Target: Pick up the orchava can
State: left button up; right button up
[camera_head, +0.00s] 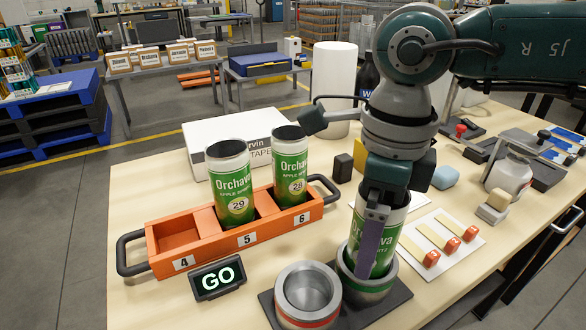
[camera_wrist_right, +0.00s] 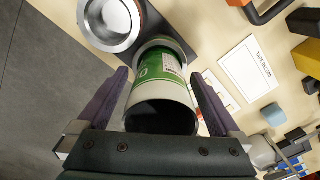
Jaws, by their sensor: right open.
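A green and white Orchava can (camera_head: 391,236) stands in the metal holder with a green ring (camera_head: 368,291). My right gripper (camera_head: 374,255) points down over this can, one finger in front of it. In the right wrist view the can (camera_wrist_right: 163,75) lies between the two open fingers (camera_wrist_right: 160,82), with gaps on both sides. Its dark open top faces the palm. Two more Orchava cans, marked 29 (camera_head: 231,187) and 28 (camera_head: 290,168), stand in the orange tray (camera_head: 185,262) in slots 5 and 6. My left gripper is out of view.
The red-ringed holder (camera_head: 308,297) beside the can is empty. Slot 4 of the tray is empty. A GO sign (camera_head: 217,277) stands before the tray. A white box (camera_head: 228,135) is behind. A white card with orange-ended strips (camera_head: 441,240) lies right of the gripper.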

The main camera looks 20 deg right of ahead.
jog(key=c, duration=1.3)
